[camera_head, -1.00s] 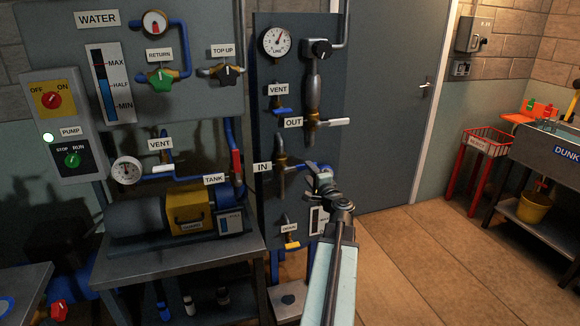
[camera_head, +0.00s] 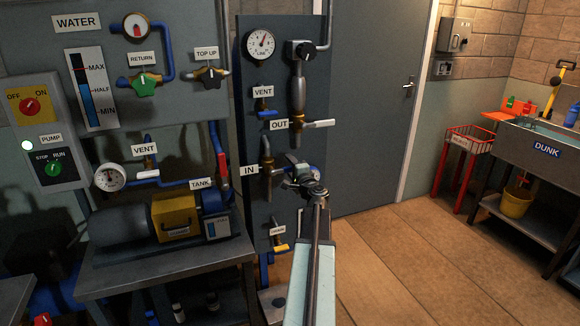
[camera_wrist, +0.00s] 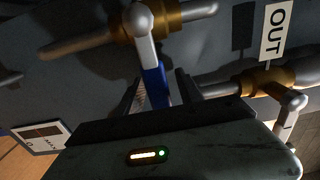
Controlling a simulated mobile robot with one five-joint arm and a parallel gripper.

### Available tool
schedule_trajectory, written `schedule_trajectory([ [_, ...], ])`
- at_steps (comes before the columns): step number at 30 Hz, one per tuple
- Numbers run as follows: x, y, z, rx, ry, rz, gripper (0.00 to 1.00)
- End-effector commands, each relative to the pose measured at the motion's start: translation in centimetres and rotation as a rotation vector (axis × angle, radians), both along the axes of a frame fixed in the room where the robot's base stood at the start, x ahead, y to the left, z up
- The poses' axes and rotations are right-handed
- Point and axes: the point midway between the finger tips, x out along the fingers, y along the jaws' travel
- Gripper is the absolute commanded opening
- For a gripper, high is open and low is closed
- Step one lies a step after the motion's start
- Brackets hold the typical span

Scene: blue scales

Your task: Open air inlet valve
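The brass inlet valve (camera_head: 266,170) is on the dark panel beside the IN label (camera_head: 249,170). In the wrist view, its pale lever arm with a blue grip (camera_wrist: 154,84) hangs from the brass body (camera_wrist: 165,18). My gripper (camera_head: 298,172) is just right of the valve in the head view and covers most of its lever there. In the wrist view, my gripper (camera_wrist: 161,92) has its dark fingers apart, with the blue grip between them. A gap shows on the right side of the grip. Contact on the left side cannot be told.
The OUT valve with its white lever (camera_head: 318,123) is just above my gripper. A drain valve with a yellow handle (camera_head: 281,247) is below. A bench with a pump (camera_head: 130,232) stands to the left. Floor (camera_head: 410,250) to the right is clear.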

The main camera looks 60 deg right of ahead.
Motion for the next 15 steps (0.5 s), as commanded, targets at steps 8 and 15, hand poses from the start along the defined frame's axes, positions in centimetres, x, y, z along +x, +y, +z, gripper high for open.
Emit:
schedule_trajectory([
  [8,-0.03,0.01,-0.01,0.0,0.0,0.0,0.0],
  [15,-0.05,0.02,-0.01,-0.001,0.001,0.0,0.0],
])
